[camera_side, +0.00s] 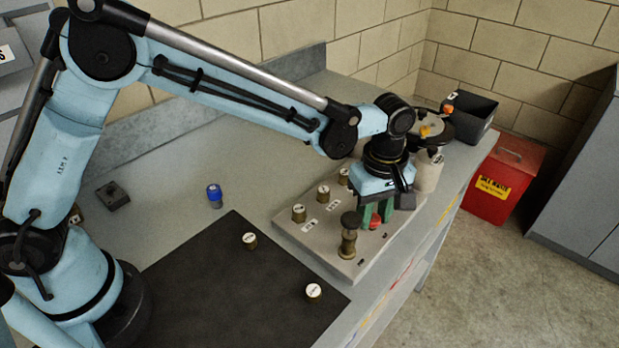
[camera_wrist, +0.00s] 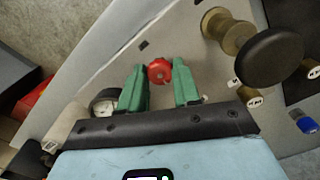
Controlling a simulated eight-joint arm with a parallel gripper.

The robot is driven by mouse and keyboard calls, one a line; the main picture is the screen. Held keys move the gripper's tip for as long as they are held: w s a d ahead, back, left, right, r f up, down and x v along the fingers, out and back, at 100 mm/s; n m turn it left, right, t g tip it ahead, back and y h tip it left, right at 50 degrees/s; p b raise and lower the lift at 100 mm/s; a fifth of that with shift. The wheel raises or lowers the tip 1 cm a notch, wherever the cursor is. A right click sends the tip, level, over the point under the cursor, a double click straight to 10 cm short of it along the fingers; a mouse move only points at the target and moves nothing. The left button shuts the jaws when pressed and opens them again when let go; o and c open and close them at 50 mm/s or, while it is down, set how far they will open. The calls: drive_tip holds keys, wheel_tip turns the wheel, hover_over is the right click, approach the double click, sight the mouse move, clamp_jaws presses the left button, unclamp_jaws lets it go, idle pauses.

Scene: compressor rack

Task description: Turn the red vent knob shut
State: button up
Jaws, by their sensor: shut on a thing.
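The red vent knob (camera_side: 375,223) sits low on the grey panel (camera_side: 345,268), near its right side. My gripper (camera_side: 372,214) is over it from above, its green fingers pointing down. In the wrist view the red knob (camera_wrist: 159,71) lies between the tips of the two green fingers (camera_wrist: 161,78), one on each side. The gripper is shut on the knob. The fingers and wrist partly cover the knob in the side view. I cannot tell its turn angle.
A brass post with a dark round top (camera_side: 348,235) stands close to the gripper. Several brass white-topped pieces, including one on the panel (camera_side: 299,213), stand nearby. A pale bottle (camera_side: 428,172) and a black bin (camera_side: 470,114) are behind. The black mat (camera_side: 220,290) has free room.

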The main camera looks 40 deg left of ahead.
sight(373, 218)
drive_tip(key=m, duration=1.1)
drive_tip(key=shift+m, duration=0.3)
drive_tip(key=m, duration=1.1)
idle(0.4)
drive_tip(key=o, duration=1.1)
drive_tip(key=shift+c, duration=0.2)
drive_tip(key=shift+r, duration=0.1)
wheel_tip(373, 218, up, 12)
